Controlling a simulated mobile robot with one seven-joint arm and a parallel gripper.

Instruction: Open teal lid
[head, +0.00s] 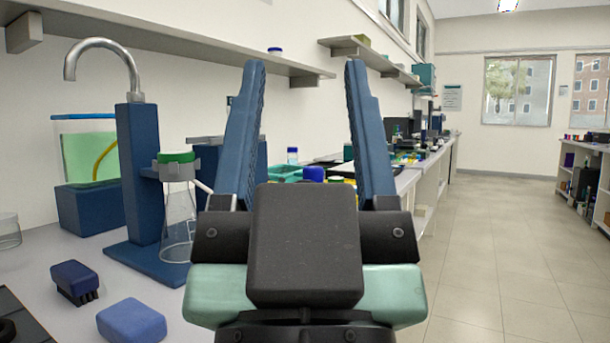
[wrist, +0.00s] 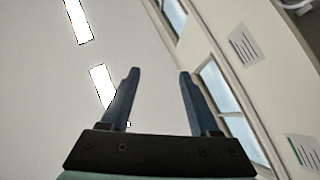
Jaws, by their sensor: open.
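My gripper (head: 305,72) is raised in the middle of the head view, with its two blue fingers wide apart and nothing between them. In the wrist view my gripper (wrist: 158,74) is open and empty, pointing toward the ceiling and windows. No lid is clearly teal. A green cap (head: 177,157) tops a clear conical flask (head: 178,225) held at a blue stand, left of my gripper and apart from it.
A blue stand with a hooked metal pipe (head: 135,150) rises beside the tank. A blue brush (head: 74,282) and a blue block (head: 131,321) lie on the bench front. A wall shelf (head: 170,48) runs above. Open floor (head: 500,270) lies to the right.

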